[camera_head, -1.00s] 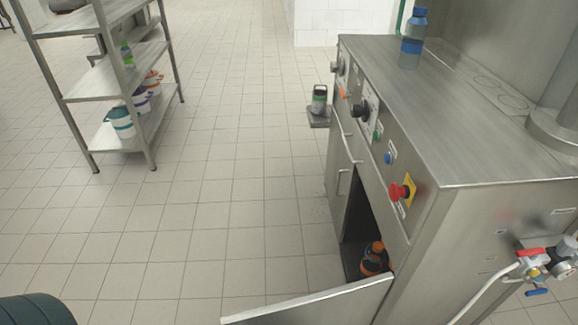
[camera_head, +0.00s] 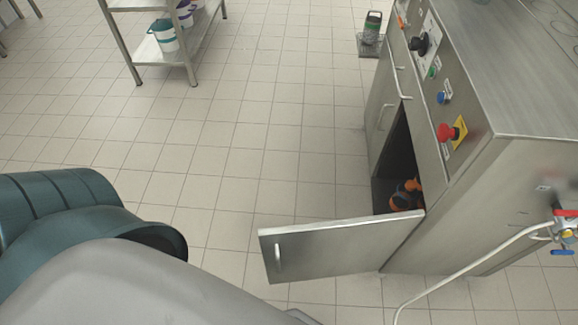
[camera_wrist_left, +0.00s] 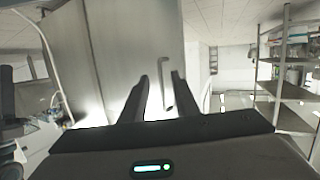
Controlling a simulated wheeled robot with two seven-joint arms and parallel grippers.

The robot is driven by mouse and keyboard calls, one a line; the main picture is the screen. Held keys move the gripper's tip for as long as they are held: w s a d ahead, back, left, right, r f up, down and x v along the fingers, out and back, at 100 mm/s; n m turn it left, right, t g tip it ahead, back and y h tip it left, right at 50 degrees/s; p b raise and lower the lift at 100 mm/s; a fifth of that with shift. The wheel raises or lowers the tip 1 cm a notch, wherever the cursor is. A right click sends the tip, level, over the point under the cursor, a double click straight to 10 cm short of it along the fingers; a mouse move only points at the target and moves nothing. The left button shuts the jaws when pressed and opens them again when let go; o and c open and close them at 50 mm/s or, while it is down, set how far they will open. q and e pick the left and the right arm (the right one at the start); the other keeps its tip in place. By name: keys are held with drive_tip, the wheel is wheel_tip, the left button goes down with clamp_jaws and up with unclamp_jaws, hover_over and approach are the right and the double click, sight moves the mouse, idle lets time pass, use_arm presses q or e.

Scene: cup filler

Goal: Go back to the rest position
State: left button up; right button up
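My left arm (camera_head: 90,235) fills the lower left of the head view; its gripper is out of that frame. In the left wrist view my left gripper (camera_wrist_left: 160,77) points ahead with its two dark fingers apart and nothing held between them. A pale metal panel with a handle (camera_wrist_left: 165,80) shows beyond the fingertips; I cannot tell how far off it is. My right arm and right gripper are in neither view.
The steel machine (camera_head: 520,180) stands at right, its low cabinet door (camera_head: 340,248) swung open, with an orange-and-dark bottle (camera_head: 407,197) inside. A shelf rack (camera_head: 190,55) stands upper left. The tiled floor between is clear.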

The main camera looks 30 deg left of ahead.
use_arm(q)
drive_tip(key=w+f+m+g+h+p, duration=0.2)
drive_tip(key=w+f+g+p, duration=0.4)
drive_tip(key=w+f+g, duration=0.4)
drive_tip(key=shift+w+d+f+m, duration=0.15)
drive_tip(key=shift+w+f+m, duration=0.35)
drive_tip(key=shift+f+m, duration=0.3)
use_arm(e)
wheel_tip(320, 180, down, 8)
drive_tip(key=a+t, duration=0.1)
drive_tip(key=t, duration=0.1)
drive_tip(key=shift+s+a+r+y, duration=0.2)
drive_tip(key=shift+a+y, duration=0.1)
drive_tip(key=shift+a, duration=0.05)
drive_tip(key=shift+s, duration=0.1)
